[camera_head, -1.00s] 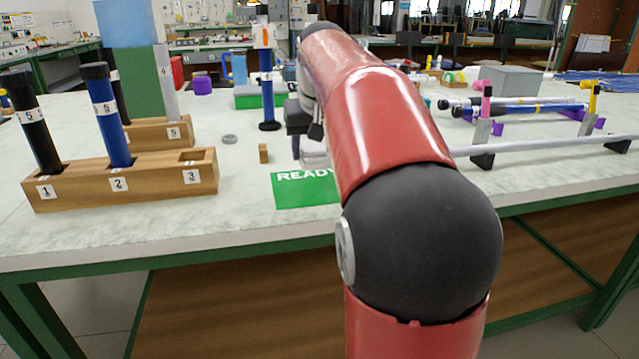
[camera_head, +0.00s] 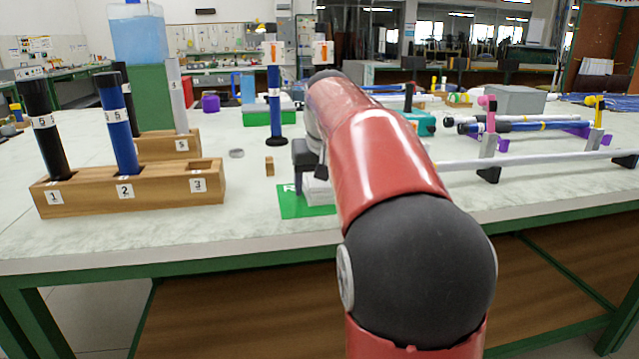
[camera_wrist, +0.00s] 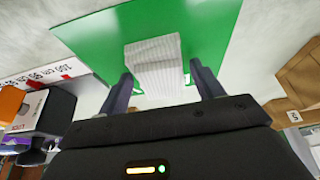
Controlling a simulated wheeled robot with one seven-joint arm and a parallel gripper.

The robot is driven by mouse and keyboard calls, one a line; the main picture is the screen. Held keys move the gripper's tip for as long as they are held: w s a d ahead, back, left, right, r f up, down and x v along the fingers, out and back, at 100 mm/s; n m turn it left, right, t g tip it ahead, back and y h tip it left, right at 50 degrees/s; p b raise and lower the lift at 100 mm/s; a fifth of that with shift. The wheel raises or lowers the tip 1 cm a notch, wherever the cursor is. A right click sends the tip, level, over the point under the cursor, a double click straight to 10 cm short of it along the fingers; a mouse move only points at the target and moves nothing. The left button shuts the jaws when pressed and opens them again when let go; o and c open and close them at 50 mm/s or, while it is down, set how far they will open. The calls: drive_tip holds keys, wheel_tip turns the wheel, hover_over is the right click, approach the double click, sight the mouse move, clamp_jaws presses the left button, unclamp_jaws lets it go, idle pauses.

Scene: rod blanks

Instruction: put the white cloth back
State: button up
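The white cloth (camera_wrist: 154,62), a ribbed folded block, is on the green mat (camera_wrist: 90,40) in the wrist view. In the head view the white cloth (camera_head: 318,190) shows on the green mat (camera_head: 288,204), partly hidden by my arm. My gripper (camera_wrist: 160,78) has its two dark fingers apart, one on each side of the cloth's near end. Green shows in narrow gaps between fingers and cloth. In the head view my gripper (camera_head: 305,165) is low over the mat, mostly hidden behind my red arm.
A wooden rack (camera_head: 140,190) with a black and a blue rod stands left, another rack (camera_head: 165,145) behind it. A long white rod (camera_head: 540,160) rests on stands at right.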

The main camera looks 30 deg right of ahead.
drive_tip(key=shift+o, duration=0.5)
drive_tip(key=shift+r, duration=0.1)
drive_tip(key=shift+r, duration=0.2)
drive_tip(key=p+v, duration=0.2)
drive_tip(key=v, duration=1)
drive_tip(key=s+a+f+n, duration=0.1)
drive_tip(key=s+a+f, duration=0.3)
drive_tip(key=s+f, duration=0.3)
drive_tip(key=s+a+f+n, duration=0.1)
drive_tip(key=s+a+f, duration=0.4)
drive_tip(key=s+f, duration=0.2)
drive_tip(key=s+a+f+n+t+y, duration=0.1)
drive_tip(key=s+a+f, duration=0.4)
drive_tip(key=s+f, duration=0.2)
wheel_tip(320, 180, down, 3)
drive_tip(key=shift+s+r, duration=0.2)
drive_tip(key=shift+s, duration=0.05)
drive_tip(key=shift+a, duration=0.1)
